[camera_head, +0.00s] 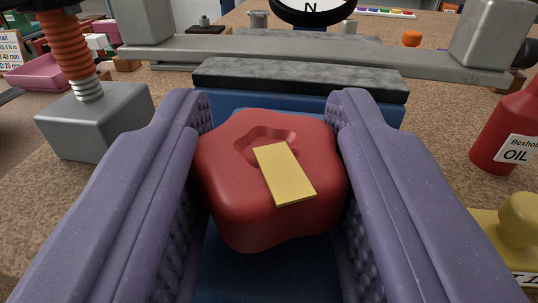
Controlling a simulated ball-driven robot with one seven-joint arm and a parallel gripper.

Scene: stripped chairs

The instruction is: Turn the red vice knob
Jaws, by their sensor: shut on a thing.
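The red vice knob (225,185) sits in the middle of the view, a rounded lobed knob with a shallow recess on its face. A yellow rectangular mark (286,175) runs across its face, tilted from upper left to lower right. My gripper (272,165) has its two purple textured fingers on either side of the knob, shut on it. Behind the knob is the blue vice body (278,102) with a dark grey jaw (300,78) on top. The knob's shaft is hidden behind it.
A grey block (95,120) with an orange spring (66,45) stands at left. A grey bar (390,62) crosses behind the vice. A red oil bottle (505,125) and a yellow-knobbed object (515,225) stand close at right. A pink bin (45,76) is at far left.

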